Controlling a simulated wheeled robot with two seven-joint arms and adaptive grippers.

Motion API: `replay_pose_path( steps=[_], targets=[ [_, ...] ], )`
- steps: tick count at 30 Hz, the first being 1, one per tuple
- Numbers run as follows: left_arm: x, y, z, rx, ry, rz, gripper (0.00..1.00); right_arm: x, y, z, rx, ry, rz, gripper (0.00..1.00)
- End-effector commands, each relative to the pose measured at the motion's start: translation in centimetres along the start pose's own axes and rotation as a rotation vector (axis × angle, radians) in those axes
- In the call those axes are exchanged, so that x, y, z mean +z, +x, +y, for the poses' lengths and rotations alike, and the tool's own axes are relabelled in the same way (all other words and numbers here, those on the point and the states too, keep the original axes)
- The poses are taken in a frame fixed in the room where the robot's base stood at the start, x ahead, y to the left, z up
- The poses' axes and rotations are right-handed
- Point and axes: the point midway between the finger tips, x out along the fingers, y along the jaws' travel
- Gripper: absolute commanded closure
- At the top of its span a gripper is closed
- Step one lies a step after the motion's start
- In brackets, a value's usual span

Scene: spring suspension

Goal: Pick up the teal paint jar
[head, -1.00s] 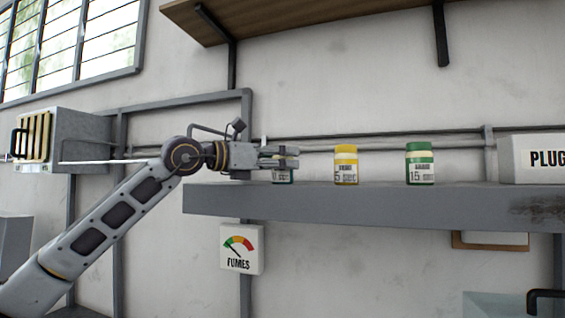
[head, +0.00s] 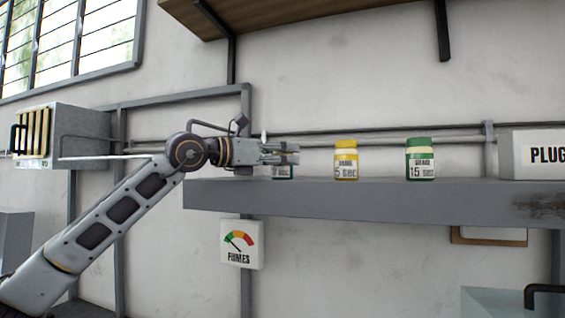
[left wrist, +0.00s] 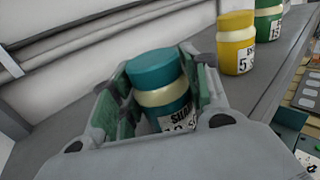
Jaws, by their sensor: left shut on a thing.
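The teal paint jar (left wrist: 158,88) has a teal lid, a cream band and a white label. In the left wrist view it stands between the two fingers of my left gripper (left wrist: 155,95), which is shut on it. In the head view my left gripper (head: 285,153) reaches in from the left at the shelf's left part. It hides most of the jar; only the lower part with the label (head: 282,172) shows, at the shelf top. I cannot tell whether the jar's base touches the shelf. My right gripper is not in view.
A yellow jar (head: 346,160) and a green jar (head: 420,159) stand to the right on the grey shelf (head: 370,205). A white box marked PLUG (head: 535,157) is farther right. A pipe (head: 390,139) runs along the wall behind. A fumes gauge (head: 241,245) hangs below.

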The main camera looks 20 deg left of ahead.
Motion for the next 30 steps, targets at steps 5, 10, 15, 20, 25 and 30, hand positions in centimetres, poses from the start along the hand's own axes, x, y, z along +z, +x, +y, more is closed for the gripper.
replay_pose_path(
  steps=[5,10,15,20,25,30],
  targets=[
    [0.1,0.0,0.0,0.000,0.000,-0.002,0.86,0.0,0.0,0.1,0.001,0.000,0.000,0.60],
    [0.1,0.0,0.0,0.000,0.000,-0.002,0.86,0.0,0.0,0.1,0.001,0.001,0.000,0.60],
    [0.7,0.0,0.0,0.000,0.000,-0.003,0.86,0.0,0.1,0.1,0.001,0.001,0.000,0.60],
    [2.0,0.0,-0.1,-0.001,0.001,-0.005,0.86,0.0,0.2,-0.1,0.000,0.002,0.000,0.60],
    [4.1,0.0,-0.1,-0.001,0.001,-0.005,0.86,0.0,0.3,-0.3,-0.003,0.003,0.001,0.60],
    [6.4,0.0,-0.1,-0.001,0.000,-0.004,0.86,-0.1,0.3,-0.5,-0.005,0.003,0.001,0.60]
  ],
)
